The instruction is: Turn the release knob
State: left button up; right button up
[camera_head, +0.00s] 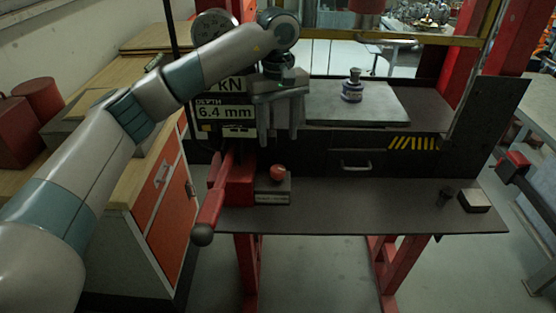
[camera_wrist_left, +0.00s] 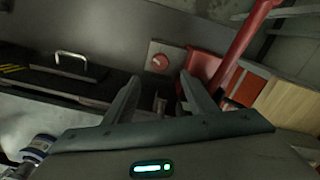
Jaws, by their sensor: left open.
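The release knob (camera_head: 278,172) is a small round red knob on a dark box with a label on its front, on the bench ledge. In the left wrist view the knob (camera_wrist_left: 160,62) shows on a grey plate, just beyond and between the fingertips as seen there. My left gripper (camera_head: 281,138) is open and empty, with its fingers pointing down above the knob. The left wrist view also shows its two fingers (camera_wrist_left: 160,84) spread apart, with a visible gap to the knob. My right gripper does not show.
A red lever (camera_head: 210,209) with a dark ball end stands just left of the knob. A display (camera_head: 225,112) reads 6.4 mm depth. The ledge (camera_head: 350,205) right of the knob is mostly clear.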

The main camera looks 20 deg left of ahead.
aim_at(278, 168)
pick_arm(q)
notch_tip(278, 168, down, 10)
jog(key=p, duration=0.4)
jog(key=shift+r, duration=0.25)
jog(key=shift+f, duration=0.7)
jog(key=shift+c, duration=0.2)
jog(key=c, duration=1)
